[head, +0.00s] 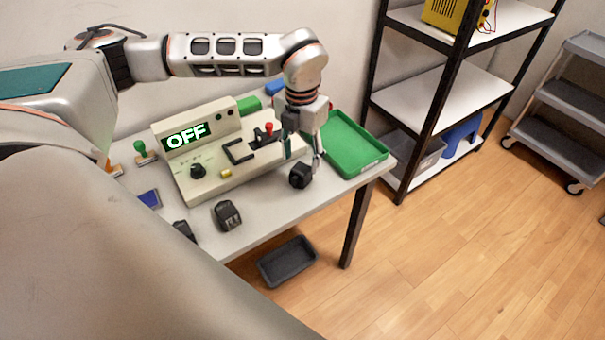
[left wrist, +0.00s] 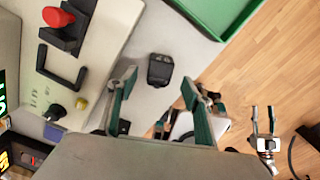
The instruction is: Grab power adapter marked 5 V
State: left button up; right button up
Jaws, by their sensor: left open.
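Three black power adapters are on the white table. One (head: 300,175) lies near the right end, just below my left gripper (head: 303,158); a second (head: 228,215) lies at the front edge, and a third (head: 184,230) is partly cut off farther left. No voltage marking is readable on any of them. My left gripper is open and empty. In the left wrist view the near adapter (left wrist: 159,70) shows between and just past its spread fingertips. My right gripper (left wrist: 264,115) shows small at the right of that view, fingers apart, away from the table.
A cream test device (head: 222,158) with an OFF display stands behind the adapters. A green tray (head: 372,160) lies at the right end of the table. A dark bin (head: 288,262) is on the floor below the front edge. A shelf rack (head: 440,100) stands to the right.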

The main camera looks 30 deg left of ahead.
aim_at(300, 170)
pick_arm(q)
jog(key=f, duration=0.6)
jog(key=shift+s+f, duration=0.2)
jog(key=shift+s, duration=0.15)
jog(key=c, duration=1.3)
jog(key=shift+c, duration=0.6)
jog(key=shift+r, duration=0.2)
